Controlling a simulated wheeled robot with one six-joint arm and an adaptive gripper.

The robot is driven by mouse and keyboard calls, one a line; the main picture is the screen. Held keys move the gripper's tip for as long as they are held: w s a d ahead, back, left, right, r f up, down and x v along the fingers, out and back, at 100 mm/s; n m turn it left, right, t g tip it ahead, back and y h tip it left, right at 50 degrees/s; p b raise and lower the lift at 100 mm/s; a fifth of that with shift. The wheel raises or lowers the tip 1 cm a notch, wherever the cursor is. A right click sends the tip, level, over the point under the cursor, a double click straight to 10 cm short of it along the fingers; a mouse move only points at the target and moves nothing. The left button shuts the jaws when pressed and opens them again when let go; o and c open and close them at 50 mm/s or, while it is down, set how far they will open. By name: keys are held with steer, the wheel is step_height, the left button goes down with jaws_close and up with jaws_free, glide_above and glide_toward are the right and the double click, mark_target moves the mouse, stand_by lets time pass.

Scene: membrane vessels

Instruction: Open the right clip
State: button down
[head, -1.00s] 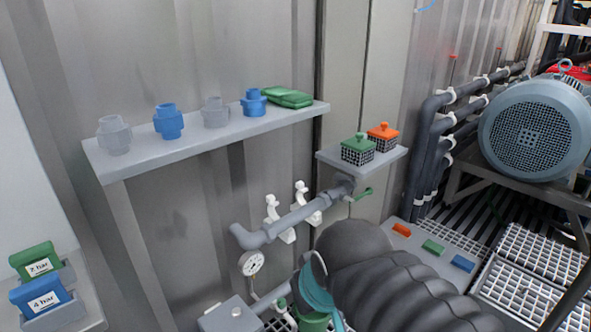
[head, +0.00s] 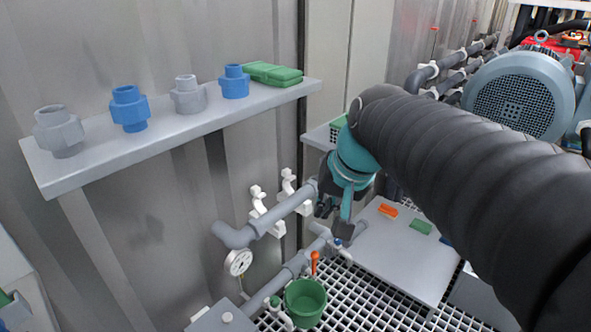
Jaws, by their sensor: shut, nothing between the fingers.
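Two white clips sit on the upper grey pipe (head: 235,237) in front of the wall. The right clip (head: 290,186) is nearer the pipe's right end; the left clip (head: 259,202) is beside it. Each has a white part sticking up above the pipe and a part below it. I cannot tell from here whether either is latched. My gripper (head: 333,222), dark below a teal wrist, points down just right of the right clip, apart from it. Its fingers are small and partly dark against the pipes behind, and it holds nothing visible. My arm hides the pipe's far right end.
A shelf (head: 180,128) with grey and blue fittings and green folded items stands above left. A pressure gauge (head: 238,262) hangs below the pipe. A green bucket (head: 305,303) stands on the grating below. A lower pipe (head: 290,270) with an orange-handled valve (head: 314,262) runs underneath.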

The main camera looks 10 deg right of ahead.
steer(key=w+d+m+y+b, duration=0.2)
steer(key=w+d+m+b, duration=0.15)
steer(key=w, duration=1.05)
steer(key=m+y+b, duration=0.1)
steer(key=m+y, duration=0.2)
glide_toward(289, 171)
steer(key=shift+t+h, duration=0.3)
steer(key=b+x, duration=0.1)
steer(key=x, duration=0.2)
steer(key=b+x, duration=0.1)
steer(key=x, duration=0.3)
steer(key=shift+s+a, duration=0.15)
steer(key=shift+a, duration=0.15)
steer(key=shift+r+p, duration=0.1)
steer(key=shift+p, duration=0.4)
